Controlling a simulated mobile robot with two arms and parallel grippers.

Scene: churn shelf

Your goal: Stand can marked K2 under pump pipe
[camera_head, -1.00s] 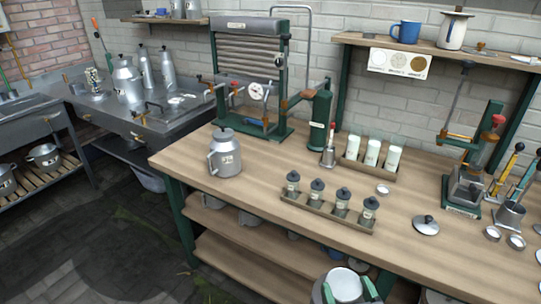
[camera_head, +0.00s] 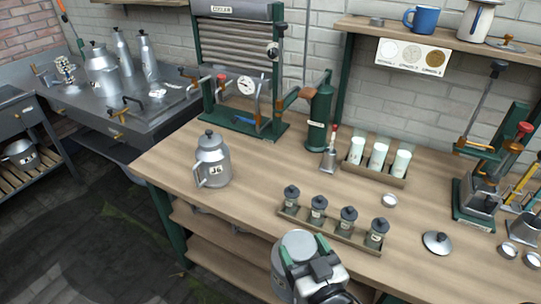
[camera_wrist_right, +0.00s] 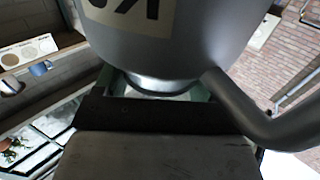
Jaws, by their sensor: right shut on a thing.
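A grey metal can (camera_head: 297,241) is in my right gripper (camera_head: 308,252) at the front edge of the bench in the head view. The right gripper is shut on it. In the right wrist view the can (camera_wrist_right: 165,45) fills the top, with a partly cropped, upside-down label that appears to read K2, and a handle at right. A green pump-like column (camera_head: 319,118) stands at the back of the bench, with a thin upright pipe (camera_head: 307,45) behind it. I cannot tell for certain which pipe is the pump's outlet. My left gripper is not in view.
A can marked J6 (camera_head: 212,166) stands on the bench's left part. A rack of small dark-lidded jars (camera_head: 333,231) lies between the held can and the column. White-filled glasses (camera_head: 378,156) stand right of the column. Bare wood (camera_head: 255,185) lies right of J6.

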